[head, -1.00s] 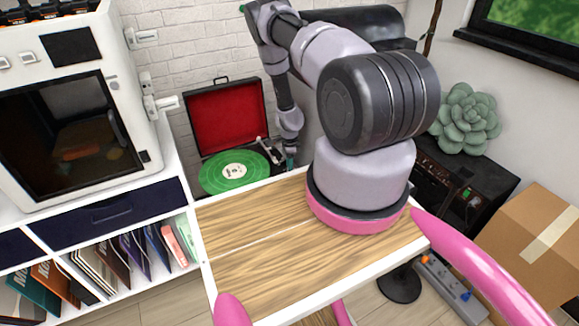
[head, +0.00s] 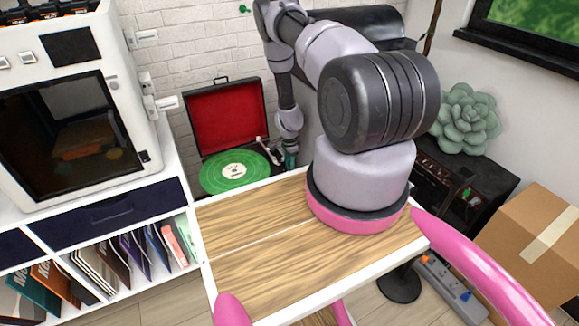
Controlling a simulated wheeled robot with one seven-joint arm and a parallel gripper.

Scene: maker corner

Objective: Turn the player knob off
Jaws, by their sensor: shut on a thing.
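The record player (head: 223,116) stands open on the white shelf unit, with a red-lined lid and a green record (head: 234,171) on its platter. Its pale tonearm (head: 264,148) lies to the right of the record. My gripper (head: 290,161) points down at the player's right front corner, right of the tonearm. The gripper is small in the picture and partly hidden behind the tray edge and my arm. The player knob is not visible; the gripper covers that corner. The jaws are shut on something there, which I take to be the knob.
A white cabinet (head: 139,95) with a dark glass door stands at left, above shelves of record sleeves (head: 125,257). A wooden tray top (head: 265,240) fills the front. A dark cabinet (head: 490,185), a succulent (head: 464,120) and a cardboard box (head: 535,240) are at right.

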